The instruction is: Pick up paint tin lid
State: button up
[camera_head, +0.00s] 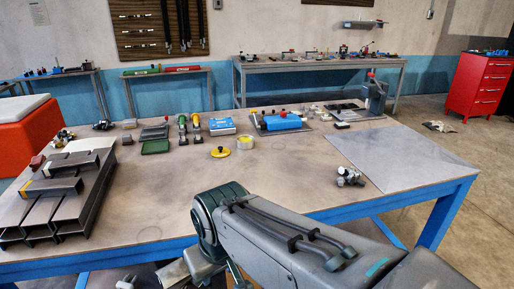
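A yellow round lid (221,153), which looks like the paint tin lid, lies flat near the middle of the workbench (290,178). A small reddish thing shows at its far edge; it is too small to tell what it is. A short pale tin (245,142) with a yellowish rim stands just to the right of the lid. My arm fills the lower middle and right of the view, on the near side of the bench. Its end bends down out of sight, so my gripper and its fingers do not show. The lid is clear of the arm.
Metal profiles (62,205) are stacked at the left. Metal fittings (350,176) and a grey sheet (400,157) lie at the right. The bench around the lid's near side is bare.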

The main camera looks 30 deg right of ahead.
aim_at(220, 152)
jog(key=z, duration=0.65)
jog(key=i, duration=1)
jog(key=u, duration=0.05)
